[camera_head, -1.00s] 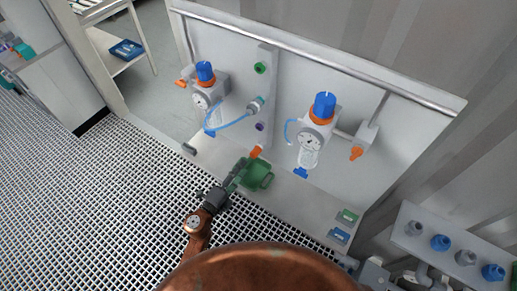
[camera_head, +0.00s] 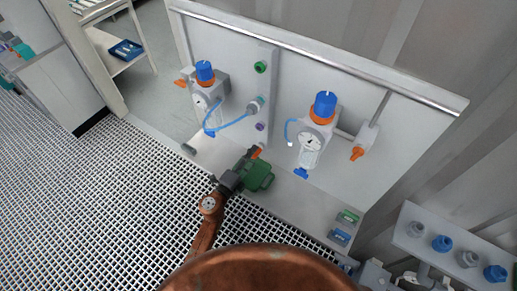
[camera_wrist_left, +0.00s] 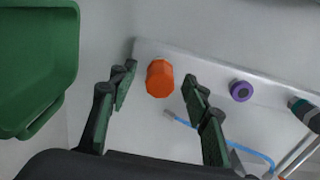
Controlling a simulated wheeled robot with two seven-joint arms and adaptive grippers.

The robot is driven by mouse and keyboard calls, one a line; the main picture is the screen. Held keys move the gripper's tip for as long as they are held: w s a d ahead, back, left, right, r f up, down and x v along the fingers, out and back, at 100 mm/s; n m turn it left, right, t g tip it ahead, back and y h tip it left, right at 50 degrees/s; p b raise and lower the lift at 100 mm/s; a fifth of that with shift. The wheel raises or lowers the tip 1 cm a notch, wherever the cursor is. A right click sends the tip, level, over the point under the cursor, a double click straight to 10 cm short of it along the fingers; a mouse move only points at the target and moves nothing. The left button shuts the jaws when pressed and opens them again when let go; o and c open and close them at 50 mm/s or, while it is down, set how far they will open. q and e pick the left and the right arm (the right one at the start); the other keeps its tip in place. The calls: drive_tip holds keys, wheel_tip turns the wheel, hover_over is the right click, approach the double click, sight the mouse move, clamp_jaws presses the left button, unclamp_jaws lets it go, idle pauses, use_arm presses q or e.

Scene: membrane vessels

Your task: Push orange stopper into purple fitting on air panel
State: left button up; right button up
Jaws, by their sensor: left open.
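The orange stopper (camera_head: 257,150) is low by the panel, just above the green tray. In the left wrist view the stopper (camera_wrist_left: 160,78) shows between the fingertips, with a gap on each side. My left gripper (camera_head: 250,156) is open, its fingers reaching to the stopper; it also shows in the left wrist view (camera_wrist_left: 155,82). The purple fitting (camera_head: 260,126) is on the panel's narrow upright strip, a little above the stopper. In the wrist view the purple fitting (camera_wrist_left: 241,91) lies right of the fingers. My right gripper is not in view.
A green tray (camera_head: 267,180) sits beside my left gripper, and its wall (camera_wrist_left: 72,70) fills the wrist view's left side. A teal-grey fitting (camera_head: 256,104) with a blue tube is above the purple one. Two regulators (camera_head: 205,92) (camera_head: 316,133) flank the strip.

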use_arm(q)
drive_tip(key=shift+w+d, duration=0.3)
drive_tip(key=shift+w, duration=0.05)
drive_tip(key=shift+c, duration=0.7)
idle(0.6)
clamp_jaws()
idle(0.4)
drive_tip(key=shift+s+a, duration=0.1)
drive_tip(key=shift+p+v, duration=0.7)
drive_tip(key=shift+v, duration=2.15)
